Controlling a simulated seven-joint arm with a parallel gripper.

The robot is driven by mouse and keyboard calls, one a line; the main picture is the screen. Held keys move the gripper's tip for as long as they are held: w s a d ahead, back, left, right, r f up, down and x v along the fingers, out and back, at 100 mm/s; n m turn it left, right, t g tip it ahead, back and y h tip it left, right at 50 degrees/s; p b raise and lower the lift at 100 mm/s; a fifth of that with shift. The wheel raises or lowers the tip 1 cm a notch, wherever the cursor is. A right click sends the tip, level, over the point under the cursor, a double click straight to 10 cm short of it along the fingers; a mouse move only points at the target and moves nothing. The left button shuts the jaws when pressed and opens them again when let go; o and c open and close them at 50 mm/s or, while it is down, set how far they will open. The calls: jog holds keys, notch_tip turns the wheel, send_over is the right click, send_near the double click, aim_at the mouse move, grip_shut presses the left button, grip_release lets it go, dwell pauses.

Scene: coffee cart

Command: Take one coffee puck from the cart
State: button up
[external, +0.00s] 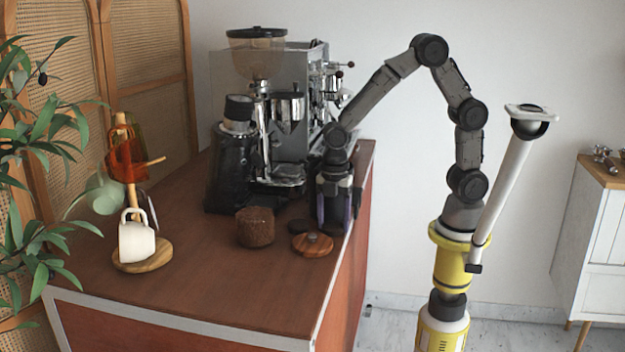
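My gripper (335,218) points down over the right side of the cart top (205,290), in front of the espresso machine. Its dark fingers have purplish edges. The area between them is dark, so I cannot tell whether they are open or hold something. A rough brown cylinder (256,228) stands left of my gripper, apart from it. A small flat dark disc (298,225) lies between the cylinder and my gripper; it may be a coffee puck. A round wooden piece with a grey knob (312,245) lies just in front of my gripper.
The espresso machine (300,105) and a dark grinder (238,160) stand behind. A mug stand (145,255) with a white mug (136,238) is at the left, near plant leaves (45,150). The cart's front middle is clear.

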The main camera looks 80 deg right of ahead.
jog(key=c, duration=0.6)
jog(key=shift+r, duration=0.1)
